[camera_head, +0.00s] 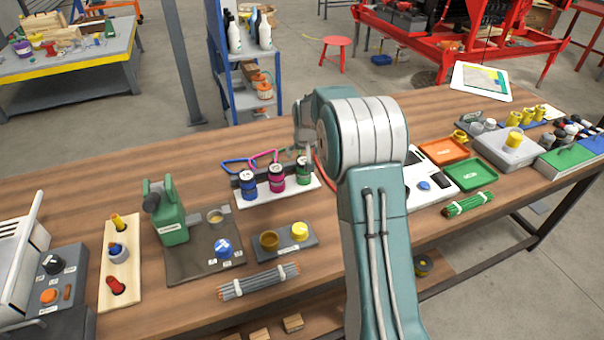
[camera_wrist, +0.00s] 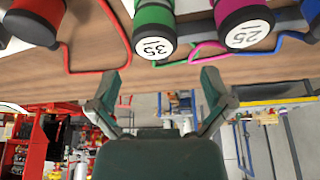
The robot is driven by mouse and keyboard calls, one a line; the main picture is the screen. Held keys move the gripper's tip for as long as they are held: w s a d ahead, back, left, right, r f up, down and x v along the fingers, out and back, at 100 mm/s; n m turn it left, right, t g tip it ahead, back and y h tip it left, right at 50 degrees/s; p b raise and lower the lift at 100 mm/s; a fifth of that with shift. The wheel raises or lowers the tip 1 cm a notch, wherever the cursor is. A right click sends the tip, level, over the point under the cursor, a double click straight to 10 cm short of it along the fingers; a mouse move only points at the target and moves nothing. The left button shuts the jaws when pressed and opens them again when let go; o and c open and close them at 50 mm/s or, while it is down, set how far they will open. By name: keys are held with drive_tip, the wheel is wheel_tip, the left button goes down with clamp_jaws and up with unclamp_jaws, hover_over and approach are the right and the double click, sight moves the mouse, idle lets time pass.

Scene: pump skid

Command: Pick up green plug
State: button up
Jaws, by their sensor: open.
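The green plug (camera_head: 303,172) has a black collar and stands on a white board, at the right end of the part of the row that I can see. In the wrist view the green plug (camera_wrist: 153,22) shows at the top, with a black end and a white label reading 35. My gripper (camera_wrist: 160,83) is open and empty, its two fingers spread, with the green plug beyond them and apart from them. In the head view my arm hides most of the gripper.
A magenta plug (camera_head: 277,178) and a blue plug (camera_head: 247,184) stand left of the green one. A red plug (camera_wrist: 38,20) is on its other side, with wire loops (camera_wrist: 97,60) behind.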

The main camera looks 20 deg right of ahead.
sight(303, 161)
drive_tip(key=shift+w+d+f, duration=0.1)
drive_tip(key=shift+d+f, duration=0.15)
drive_tip(key=shift+f, duration=0.1)
drive_tip(key=x, duration=0.4)
drive_tip(key=shift+d+f, duration=0.2)
drive_tip(key=shift+f, duration=0.15)
drive_tip(key=shift+a+f, duration=0.2)
drive_tip(key=shift+a, duration=0.05)
drive_tip(key=shift+d, duration=0.15)
drive_tip(key=c, duration=1.3)
